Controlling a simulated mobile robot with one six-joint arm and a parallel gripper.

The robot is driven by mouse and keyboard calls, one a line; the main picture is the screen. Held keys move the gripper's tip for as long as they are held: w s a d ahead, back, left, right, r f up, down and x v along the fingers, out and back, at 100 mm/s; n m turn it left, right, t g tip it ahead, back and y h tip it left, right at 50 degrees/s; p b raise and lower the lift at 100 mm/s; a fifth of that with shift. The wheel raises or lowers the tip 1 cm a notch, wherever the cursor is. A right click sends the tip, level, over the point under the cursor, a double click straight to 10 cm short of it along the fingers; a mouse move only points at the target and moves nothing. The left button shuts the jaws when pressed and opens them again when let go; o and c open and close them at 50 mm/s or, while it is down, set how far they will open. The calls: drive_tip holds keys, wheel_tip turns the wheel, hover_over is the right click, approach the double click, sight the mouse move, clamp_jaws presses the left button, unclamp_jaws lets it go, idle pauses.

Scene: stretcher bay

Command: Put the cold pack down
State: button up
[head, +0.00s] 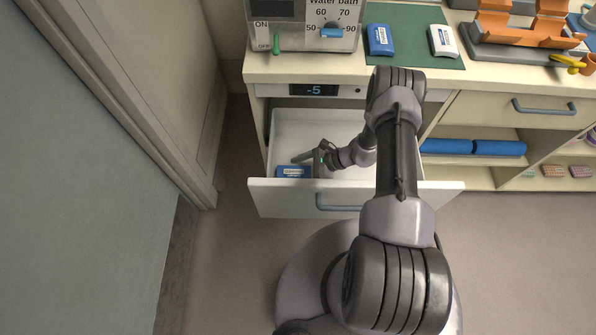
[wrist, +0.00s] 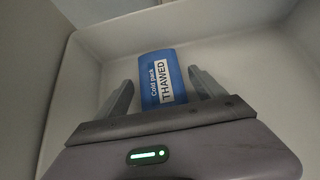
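A blue cold pack (head: 293,171) lies in the open drawer (head: 258,195), near its front left corner. In the wrist view the cold pack (wrist: 158,67) shows a white label reading "THAWED". My gripper (head: 303,157) is down inside the drawer at the pack. In the wrist view my gripper (wrist: 160,76) has its fingers apart, one on each side of the pack. A gap shows between each finger and the pack. The pack appears to rest on the drawer floor.
The drawer's display (head: 314,90) reads -5. On the counter above are a water bath (head: 290,35) and a green mat (head: 403,58) with a blue pack (head: 380,40) and a white pack (head: 443,41). An orange rack (head: 525,30) stands at the right. A wall (head: 80,180) is at left.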

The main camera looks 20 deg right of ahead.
drive_tip(key=shift+r+p, duration=0.3)
drive_tip(key=shift+r, duration=0.05)
drive_tip(key=w+r+p+v, duration=0.1)
drive_tip(key=p+v, duration=0.3)
drive_tip(key=v, duration=0.8)
drive_tip(key=w+a+r+n+g+h, duration=0.15)
drive_tip(key=r+n, duration=0.25)
drive_tip(key=r, duration=0.9)
drive_tip(key=w+a+r+n+h, duration=0.1)
drive_tip(key=a+r+n+h, duration=0.2)
drive_tip(key=r, duration=1)
drive_tip(key=s+a+r+n+h, duration=0.1)
drive_tip(key=s+a+r+n, duration=0.2)
drive_tip(key=r, duration=0.4)
drive_tip(key=s+a+r+n, duration=0.2)
drive_tip(key=s+r, duration=0.1)
drive_tip(key=r, duration=0.3)
drive_tip(key=s+a+r+n+t+h, duration=0.1)
drive_tip(key=s+r+n+t, duration=0.1)
drive_tip(key=s, duration=0.4)
drive_tip(key=s+a+r+n+t+h, duration=0.1)
drive_tip(key=s+a+r+n+t, duration=0.1)
drive_tip(key=s+r, duration=0.3)
drive_tip(key=s+n, duration=0.1)
drive_tip(key=s, duration=0.1)
drive_tip(key=shift+s+a+r, duration=0.25)
drive_tip(key=shift+s+r, duration=0.05)
drive_tip(key=shift+r, duration=0.05)
